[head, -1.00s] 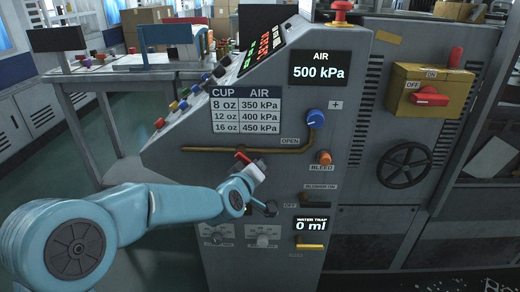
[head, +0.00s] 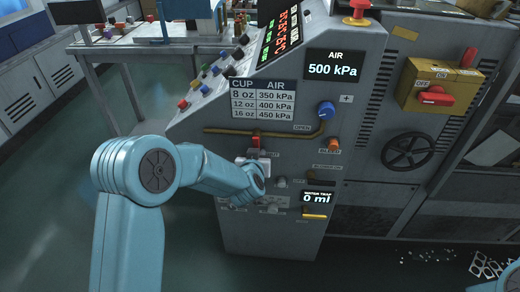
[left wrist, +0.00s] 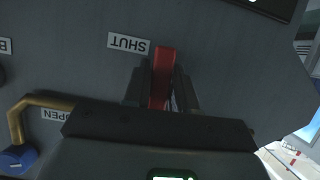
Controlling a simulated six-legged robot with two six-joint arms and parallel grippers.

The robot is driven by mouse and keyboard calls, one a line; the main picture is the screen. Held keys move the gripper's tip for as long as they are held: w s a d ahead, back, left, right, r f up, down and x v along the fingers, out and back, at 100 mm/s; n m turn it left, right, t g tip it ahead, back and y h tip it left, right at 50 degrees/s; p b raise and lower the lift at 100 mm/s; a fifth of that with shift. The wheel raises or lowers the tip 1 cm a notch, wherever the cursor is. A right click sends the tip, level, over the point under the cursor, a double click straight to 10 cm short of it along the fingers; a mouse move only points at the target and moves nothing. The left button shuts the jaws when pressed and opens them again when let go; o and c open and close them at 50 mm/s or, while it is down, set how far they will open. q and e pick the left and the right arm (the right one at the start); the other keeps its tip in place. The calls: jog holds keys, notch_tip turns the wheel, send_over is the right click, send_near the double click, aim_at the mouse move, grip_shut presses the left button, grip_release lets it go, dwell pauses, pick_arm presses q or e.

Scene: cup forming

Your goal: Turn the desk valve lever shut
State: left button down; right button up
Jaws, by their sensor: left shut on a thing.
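The red valve lever (head: 255,141) is on the grey machine's front, below the brass pipe (head: 250,132). In the head view its visible part stands about upright. My left gripper (head: 254,155) is at the lever from below, its body hiding the lower part. In the left wrist view the lever (left wrist: 162,72) lies between the two dark fingers (left wrist: 160,88), which are shut on it. The SHUT label (left wrist: 128,43) shows upside down beside the lever. My right gripper is not in view.
A blue knob (head: 326,109), an orange bleed knob (head: 333,144) and a black handwheel (head: 407,151) are right of the lever. The air display (head: 334,64) reads 500 kPa and the water trap display (head: 318,198) reads 0 ml. Floor at left is clear.

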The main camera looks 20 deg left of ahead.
pick_arm(q)
jog(key=shift+a+m+y, duration=0.2)
jog(key=shift+m+y, duration=0.1)
dwell(0.4)
jog(key=c, duration=1)
grip_release()
jog(key=shift+s, duration=0.1)
jog(key=shift+d, duration=0.1)
jog(key=p+v, duration=0.1)
jog(key=v, duration=1.5)
jog(key=shift+s+r, duration=0.1)
